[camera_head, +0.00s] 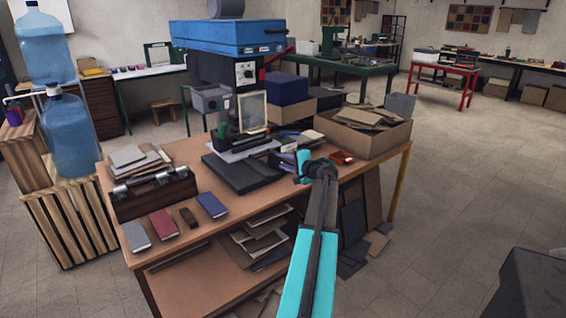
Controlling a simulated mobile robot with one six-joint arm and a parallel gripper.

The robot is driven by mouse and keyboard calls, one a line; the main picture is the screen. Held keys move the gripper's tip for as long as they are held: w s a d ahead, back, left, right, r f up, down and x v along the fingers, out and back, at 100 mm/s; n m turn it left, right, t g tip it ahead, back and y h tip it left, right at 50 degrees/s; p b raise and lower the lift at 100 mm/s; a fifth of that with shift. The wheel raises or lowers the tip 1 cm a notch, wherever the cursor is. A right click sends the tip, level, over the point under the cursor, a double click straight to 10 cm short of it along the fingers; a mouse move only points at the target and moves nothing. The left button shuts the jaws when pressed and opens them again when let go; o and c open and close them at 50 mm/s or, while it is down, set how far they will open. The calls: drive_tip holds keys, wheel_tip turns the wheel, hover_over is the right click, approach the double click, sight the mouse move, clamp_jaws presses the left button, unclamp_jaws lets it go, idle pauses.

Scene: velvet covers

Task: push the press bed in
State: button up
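The press stands on the wooden table, with a blue top (228,36) and a dark column with a dial below it. The press bed (245,174) looks like a flat black plate, sticking out from the press's base toward the near edge of the table. My turquoise and dark arm reaches up from the bottom.
A cardboard box (364,133) of boards stands on the right. Water jugs (70,135) and crates stand at left. The floor (455,190) at right is mostly clear.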

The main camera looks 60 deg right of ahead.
drive_tip(key=shift+a+r, duration=0.1)
drive_tip(key=shift+a, duration=0.2)
clamp_jaws()
drive_tip(key=s+a+r+n+y, duration=0.1)
drive_tip(key=s+a+r, duration=0.2)
drive_tip(key=a, duration=0.6)
drive_tip(key=shift+g, duration=0.3)
drive_tip(key=shift+a, duration=0.1)
